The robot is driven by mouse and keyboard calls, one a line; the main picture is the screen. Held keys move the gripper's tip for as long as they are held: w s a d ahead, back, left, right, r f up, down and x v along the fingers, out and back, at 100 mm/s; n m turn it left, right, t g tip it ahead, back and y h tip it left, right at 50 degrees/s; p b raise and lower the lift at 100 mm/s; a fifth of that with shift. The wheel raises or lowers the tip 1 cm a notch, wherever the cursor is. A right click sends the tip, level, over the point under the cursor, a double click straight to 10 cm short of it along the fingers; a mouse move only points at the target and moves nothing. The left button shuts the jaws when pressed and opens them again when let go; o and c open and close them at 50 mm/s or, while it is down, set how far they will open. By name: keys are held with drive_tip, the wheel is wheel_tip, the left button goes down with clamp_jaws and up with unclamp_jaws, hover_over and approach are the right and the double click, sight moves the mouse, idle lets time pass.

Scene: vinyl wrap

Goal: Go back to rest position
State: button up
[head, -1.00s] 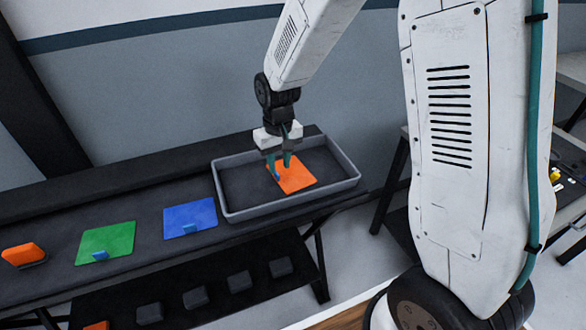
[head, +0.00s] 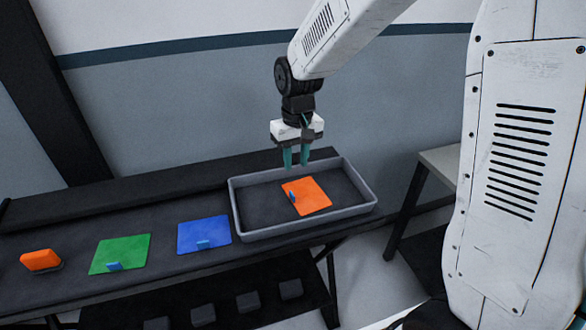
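My gripper (head: 296,158) hangs above the back of the grey tray (head: 300,225), pointing down. Its two teal fingers are apart with nothing between them. An orange sheet (head: 309,197) with a small blue tab at its left edge lies flat in the tray's right half. The gripper is clear of the sheet.
Left of the tray on the dark table lie a blue sheet (head: 203,233) and a green sheet (head: 122,252), each with a blue tab. An orange block (head: 41,260) stands at the far left. Several dark blocks (head: 248,302) sit on a lower shelf. A pale side table (head: 441,160) is at right.

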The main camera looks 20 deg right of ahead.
drive_tip(key=s+d+r, duration=0.2)
drive_tip(key=s+r, duration=0.2)
drive_tip(key=s, duration=0.5)
drive_tip(key=s+d+r+m+t, duration=0.1)
drive_tip(key=s+r, duration=0.3)
drive_tip(key=s, duration=0.5)
drive_tip(key=s+d+r, duration=0.3)
drive_tip(key=s+r, duration=0.1)
drive_tip(key=s, duration=0.6)
drive_tip(key=shift+d+r, duration=0.35)
drive_tip(key=shift+r, duration=0.05)
